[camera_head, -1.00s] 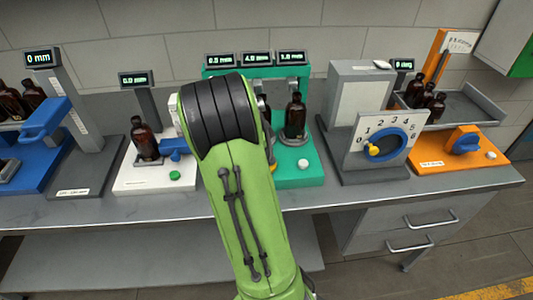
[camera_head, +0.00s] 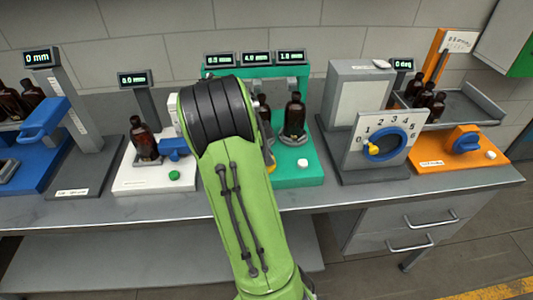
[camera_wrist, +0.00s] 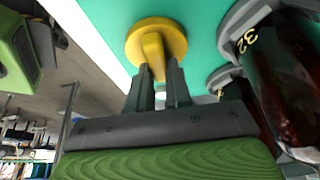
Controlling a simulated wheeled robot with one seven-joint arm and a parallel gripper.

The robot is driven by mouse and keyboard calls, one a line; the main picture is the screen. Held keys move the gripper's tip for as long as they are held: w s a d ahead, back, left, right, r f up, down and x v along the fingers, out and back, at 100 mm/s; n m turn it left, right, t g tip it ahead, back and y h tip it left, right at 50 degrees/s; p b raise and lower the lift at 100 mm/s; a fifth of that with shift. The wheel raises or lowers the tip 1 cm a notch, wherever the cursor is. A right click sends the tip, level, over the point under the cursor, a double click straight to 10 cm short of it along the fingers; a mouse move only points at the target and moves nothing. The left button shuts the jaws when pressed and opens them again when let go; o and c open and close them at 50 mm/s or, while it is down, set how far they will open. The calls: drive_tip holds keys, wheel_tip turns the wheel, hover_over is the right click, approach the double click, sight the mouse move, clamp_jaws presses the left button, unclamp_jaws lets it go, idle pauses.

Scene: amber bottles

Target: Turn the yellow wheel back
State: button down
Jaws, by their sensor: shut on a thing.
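The yellow wheel (camera_wrist: 176,37) is a round disc with a raised bar across its face, on the teal station (camera_wrist: 205,20). In the wrist view my gripper (camera_wrist: 158,68) has its two dark fingers on either side of the bar's end, shut on it. In the head view only a small yellow edge of the wheel (camera_head: 271,168) shows beside my green arm, which hides my gripper. The teal station (camera_head: 305,175) carries three small displays on top (camera_head: 256,58); their digits are too small to read surely.
Amber bottles (camera_head: 294,117) stand on the teal station, and one (camera_wrist: 285,75) is close right of my gripper in the wrist view. A white station (camera_head: 150,182) is to the left. A grey box with a numbered dial (camera_head: 385,145) is to the right.

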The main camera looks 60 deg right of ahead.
drive_tip(key=c, duration=1)
unclamp_jaws()
drive_tip(key=shift+c, duration=0.2)
drive_tip(key=p+v, duration=0.6)
drive_tip(key=v, duration=0.9)
drive_tip(key=shift+a+r, duration=0.2)
drive_tip(key=shift+r, duration=0.15)
drive_tip(key=shift+w, duration=0.15)
